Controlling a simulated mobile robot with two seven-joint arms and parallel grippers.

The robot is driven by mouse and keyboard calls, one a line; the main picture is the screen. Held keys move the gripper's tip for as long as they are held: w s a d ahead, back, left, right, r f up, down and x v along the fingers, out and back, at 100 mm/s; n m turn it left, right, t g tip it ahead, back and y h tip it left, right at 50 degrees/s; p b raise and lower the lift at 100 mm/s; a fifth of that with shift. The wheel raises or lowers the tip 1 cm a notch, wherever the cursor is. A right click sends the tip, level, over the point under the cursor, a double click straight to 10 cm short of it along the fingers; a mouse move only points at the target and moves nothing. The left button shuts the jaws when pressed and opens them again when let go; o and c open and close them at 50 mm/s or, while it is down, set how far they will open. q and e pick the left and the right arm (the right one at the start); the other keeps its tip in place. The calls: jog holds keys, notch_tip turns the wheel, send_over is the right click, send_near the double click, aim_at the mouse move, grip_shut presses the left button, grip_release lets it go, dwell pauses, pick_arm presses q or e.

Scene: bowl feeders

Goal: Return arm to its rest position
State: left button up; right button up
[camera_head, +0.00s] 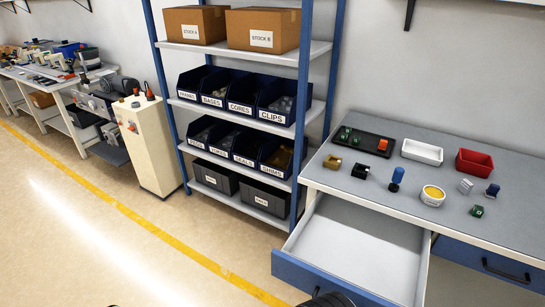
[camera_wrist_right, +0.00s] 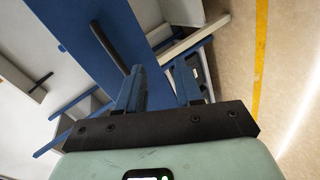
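My right gripper (camera_wrist_right: 160,78) shows in the right wrist view. Its two blue fingers stand apart with nothing visible between them. A blue drawer front with a dark bar handle (camera_wrist_right: 110,46) shows beyond the fingers; the handle's lower end appears close to the left finger, and I cannot tell whether they touch. In the head view the white-lined drawer (camera_head: 352,247) is pulled open, and it looks empty. A dark rounded piece (camera_head: 330,299) shows at the bottom edge, probably part of my arm. My left gripper is not in view.
The grey workbench (camera_head: 345,205) holds a black tray (camera_head: 358,144), a white tray (camera_head: 422,152), a red bin (camera_head: 474,162), a yellow-filled bowl (camera_head: 432,195) and several small parts. A blue-framed shelf (camera_head: 240,120) with bins stands left of it. Floor (camera_head: 90,230) at left is clear.

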jog(key=s+f+m+g+y+p, duration=0.3)
jog(key=s+f+m+g+y, duration=0.3)
jog(key=f, duration=0.4)
pick_arm(q)
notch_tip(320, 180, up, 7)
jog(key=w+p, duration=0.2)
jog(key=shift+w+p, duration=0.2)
jog(key=shift+p, duration=0.2)
pick_arm(e)
jog(key=s+m+g+y, duration=0.4)
jog(key=s+m+g, duration=0.2)
jog(key=s, duration=0.3)
jog(key=shift+a+f+m, duration=0.15)
jog(key=shift+a+m, duration=0.15)
jog(key=shift+m, duration=0.3)
